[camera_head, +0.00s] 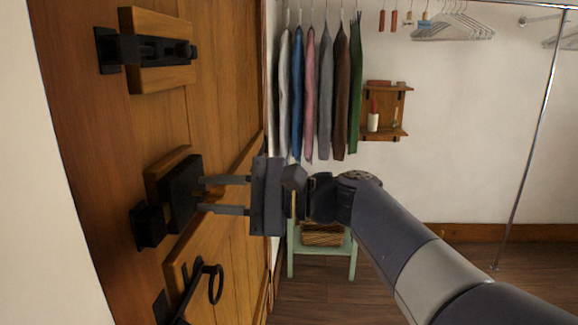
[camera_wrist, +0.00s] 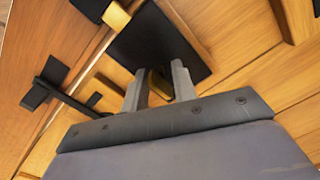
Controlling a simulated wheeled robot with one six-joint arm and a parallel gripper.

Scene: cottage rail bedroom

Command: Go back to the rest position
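My gripper (camera_head: 204,194) reaches left to the wooden door (camera_head: 226,70). Its two fingers are parallel with a clear gap between them. Their tips are at or just in front of a black lock plate (camera_head: 183,192) on the door; I cannot tell if they touch it. In the wrist view the fingers (camera_wrist: 160,78) stand apart before the dark plate (camera_wrist: 155,45). A small yellowish-brown piece shows between them, and I cannot tell what it is. I see nothing clearly held. My arm runs from the lower right to the door.
A black bolt (camera_head: 150,50) is above on the door and a black ring handle (camera_head: 216,284) below. Clothes (camera_head: 310,90) hang behind, with a wall shelf (camera_head: 384,134) beside them. A pale green stand (camera_head: 352,258) holds a basket (camera_head: 322,235). A metal pole (camera_head: 532,130) stands right.

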